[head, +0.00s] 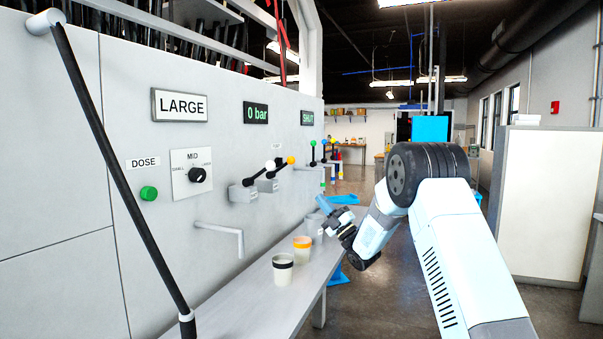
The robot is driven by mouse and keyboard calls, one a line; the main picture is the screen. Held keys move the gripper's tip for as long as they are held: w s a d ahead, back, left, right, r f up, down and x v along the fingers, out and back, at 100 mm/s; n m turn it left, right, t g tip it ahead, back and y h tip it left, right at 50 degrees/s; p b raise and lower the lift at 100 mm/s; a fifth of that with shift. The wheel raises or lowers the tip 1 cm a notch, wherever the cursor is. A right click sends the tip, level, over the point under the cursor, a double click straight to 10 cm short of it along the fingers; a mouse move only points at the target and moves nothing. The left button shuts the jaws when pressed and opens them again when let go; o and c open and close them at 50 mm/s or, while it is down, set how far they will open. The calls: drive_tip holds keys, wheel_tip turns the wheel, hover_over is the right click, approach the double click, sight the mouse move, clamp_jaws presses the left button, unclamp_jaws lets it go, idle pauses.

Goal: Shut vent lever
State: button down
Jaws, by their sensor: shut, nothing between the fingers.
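A grey wall panel carries a near group of levers with a white knob (270,165), a black knob (278,161) and a yellow knob (291,160) on grey blocks. Farther along are levers with green (313,143), blue (324,142) and yellow-orange (333,141) knobs. No readable label shows which one is the vent lever. A display on the panel (307,117) reads SHUT in green.
A grey bench (240,308) runs along the panel, with a black-rimmed cup (283,272) and an orange-rimmed cup (302,252). A long black lever (118,172) slants across the near left. A bent grey spout (222,231) juts out above the bench. The floor to the right is mostly clear.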

sight(282, 167)
drive_tip(key=x, duration=1.4)
